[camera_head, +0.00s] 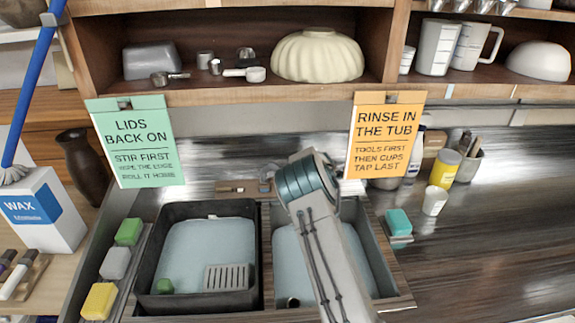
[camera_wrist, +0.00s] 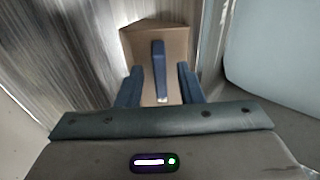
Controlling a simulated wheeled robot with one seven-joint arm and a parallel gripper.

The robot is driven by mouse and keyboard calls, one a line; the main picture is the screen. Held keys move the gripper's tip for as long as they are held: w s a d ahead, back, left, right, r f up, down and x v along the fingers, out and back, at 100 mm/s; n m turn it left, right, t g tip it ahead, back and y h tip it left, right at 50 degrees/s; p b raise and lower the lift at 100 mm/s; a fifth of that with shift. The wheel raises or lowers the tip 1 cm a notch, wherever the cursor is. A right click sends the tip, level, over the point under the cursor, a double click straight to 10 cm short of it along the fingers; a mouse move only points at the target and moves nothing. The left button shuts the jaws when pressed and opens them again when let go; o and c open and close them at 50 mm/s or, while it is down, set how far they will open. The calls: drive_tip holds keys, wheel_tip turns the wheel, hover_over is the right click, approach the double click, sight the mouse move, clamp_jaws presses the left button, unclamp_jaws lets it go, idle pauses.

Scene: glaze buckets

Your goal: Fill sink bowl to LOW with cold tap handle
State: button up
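In the wrist view a dark blue upright lever (camera_wrist: 159,68), which looks like a tap handle, stands on a brown block (camera_wrist: 181,45). Whether it is the cold one I cannot tell. My gripper (camera_wrist: 159,84) has its two blue fingers apart, one on each side of the lever's lower end, with gaps showing. In the head view my arm's wrist hides the fingers and most of the tap area. A dark tub (camera_head: 153,248) with a pale blue inside sits in the left sink basin. The right basin (camera_head: 352,238) is partly behind my arm. No LOW mark is readable.
A grey grate (camera_head: 228,277) and a green block (camera_head: 164,286) lie in the left tub. Sponges, such as a yellow one (camera_head: 99,301), line the left edge. A teal sponge (camera_head: 398,221) lies right. An orange sign (camera_head: 384,134) hangs behind my arm. The right counter has free room.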

drive_tip(key=n, duration=0.5)
drive_tip(key=shift+w+r+g, duration=0.1)
drive_tip(key=shift+w+g, duration=0.05)
drive_tip(key=shift+g, duration=0.15)
drive_tip(key=n+b, duration=0.1)
drive_tip(key=n, duration=0.3)
drive_tip(key=shift+n+h, duration=0.3)
drive_tip(key=shift+n, duration=0.1)
drive_tip(key=w+a+b+v, duration=0.1)
drive_tip(key=b+v, duration=0.2)
drive_tip(key=v, duration=1.1)
drive_tip(key=s+a+r+m+t+y, duration=0.1)
drive_tip(key=s+a+r+y, duration=0.1)
drive_tip(key=a+r, duration=0.6)
drive_tip(key=s+a+r+m+t+y, duration=0.1)
drive_tip(key=s+a+r+m+y, duration=0.1)
drive_tip(key=a+r, duration=0.6)
drive_tip(key=shift+s+a+r+t+y+p, duration=0.15)
drive_tip(key=shift+s+a+t+y+p, duration=0.3)
drive_tip(key=shift+s+a, duration=0.3)
drive_tip(key=shift+w, duration=0.1)
